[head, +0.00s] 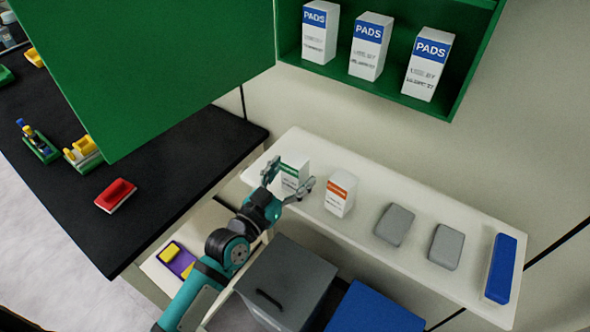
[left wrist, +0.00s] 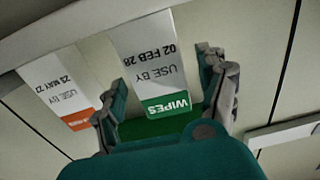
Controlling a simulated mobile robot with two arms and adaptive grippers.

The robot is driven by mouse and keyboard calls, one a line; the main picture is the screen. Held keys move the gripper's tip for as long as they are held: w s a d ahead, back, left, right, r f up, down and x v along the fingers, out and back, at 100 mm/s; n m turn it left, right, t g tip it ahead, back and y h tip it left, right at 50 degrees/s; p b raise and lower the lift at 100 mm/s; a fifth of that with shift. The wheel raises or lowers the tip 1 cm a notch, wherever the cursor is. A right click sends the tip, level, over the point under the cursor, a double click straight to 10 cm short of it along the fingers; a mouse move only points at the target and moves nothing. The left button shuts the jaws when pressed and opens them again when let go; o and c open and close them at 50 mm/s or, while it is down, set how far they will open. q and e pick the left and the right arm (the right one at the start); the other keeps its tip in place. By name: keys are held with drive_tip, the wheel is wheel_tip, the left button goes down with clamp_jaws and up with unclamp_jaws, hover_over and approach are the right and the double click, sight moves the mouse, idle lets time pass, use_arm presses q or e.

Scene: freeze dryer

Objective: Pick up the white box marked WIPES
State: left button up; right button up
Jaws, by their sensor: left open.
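The white box marked WIPES (head: 294,170), with a green band, stands on the white shelf (head: 420,205). In the left wrist view the WIPES box (left wrist: 152,62) appears upside down, with its green band and "USE BY 02 FEB 28" readable. My left gripper (head: 288,178) is open at the box, one finger towards each side of it. In the left wrist view the box shows between the two fingers, with a visible gap at the right finger. Contact at the left finger cannot be told. My right gripper is not in view.
A white box with an orange band (head: 340,193) stands close to the right of the WIPES box. Two grey blocks (head: 394,225) and a blue-topped item (head: 501,268) lie further right. A green cabinet (head: 400,93) with several PADS boxes hangs above; its green door (head: 150,65) juts out left.

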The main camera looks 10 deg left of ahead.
use_arm(q)
drive_tip(key=shift+x, duration=0.95)
drive_tip(key=shift+s, duration=0.1)
drive_tip(key=c, duration=1.2)
drive_tip(key=shift+o, duration=0.2)
